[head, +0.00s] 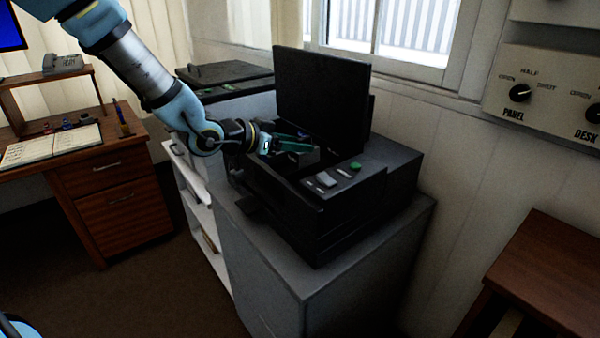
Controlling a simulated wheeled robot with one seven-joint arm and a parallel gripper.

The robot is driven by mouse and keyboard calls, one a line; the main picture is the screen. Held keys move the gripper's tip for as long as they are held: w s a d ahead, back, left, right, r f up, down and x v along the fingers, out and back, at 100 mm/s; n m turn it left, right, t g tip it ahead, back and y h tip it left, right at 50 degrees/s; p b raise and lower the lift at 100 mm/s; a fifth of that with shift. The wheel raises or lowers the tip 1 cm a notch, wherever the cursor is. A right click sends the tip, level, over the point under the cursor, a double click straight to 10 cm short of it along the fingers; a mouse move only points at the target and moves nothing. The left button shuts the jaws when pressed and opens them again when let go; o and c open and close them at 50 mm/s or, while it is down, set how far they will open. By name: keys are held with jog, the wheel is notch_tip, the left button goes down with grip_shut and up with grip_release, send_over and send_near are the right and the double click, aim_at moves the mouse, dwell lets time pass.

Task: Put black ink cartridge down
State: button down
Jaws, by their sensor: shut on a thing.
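My gripper (291,143) reaches in from the upper left and is over the open top of the black printer (345,195). It is shut on a small dark block, which I take for the black ink cartridge (298,157). The cartridge is just below the fingers, at the printer's opening. I cannot tell whether it touches the printer inside. The printer's lid (322,98) stands upright behind the gripper.
The printer stands on a grey cabinet (345,268). A second dark device (225,75) is behind it. A wooden desk (110,190) with a notebook is at left, a wooden table (560,265) at right. A wall panel (550,95) has knobs.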

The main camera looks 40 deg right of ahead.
aim_at(293, 165)
jog(key=shift+f+p, duration=0.35)
jog(key=shift+f, duration=2.7)
jog(key=shift+f, duration=0.2)
jog(key=shift+c, duration=1.1)
grip_release()
jog(key=shift+r, duration=0.1)
jog(key=shift+r, duration=0.2)
jog(key=shift+w+a, duration=0.1)
jog(key=shift+a, duration=0.3)
jog(key=b+v, duration=0.1)
jog(key=v, duration=1)
jog(key=shift+a, duration=0.15)
